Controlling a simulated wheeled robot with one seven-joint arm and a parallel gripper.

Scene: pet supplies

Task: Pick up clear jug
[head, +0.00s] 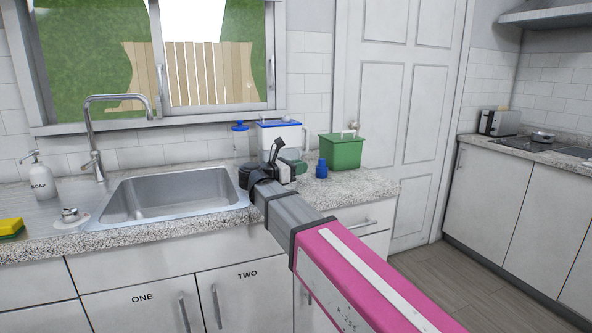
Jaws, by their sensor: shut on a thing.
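The clear jug (284,135) has a blue rim and a handle on its right side. It stands upright over the counter to the right of the sink. My arm reaches to it from the lower right, and my gripper (269,165) is at its near side, shut on it. The gripper's wrist hides the lower part of the jug, so the fingertips and the jug's base cannot be seen clearly.
A green box (342,151) and a small blue bottle (321,168) stand right of the jug. A blue-topped item (239,127) is at its left. The sink (175,193), faucet (94,140), soap bottle (40,178) and sponge (11,228) are further left.

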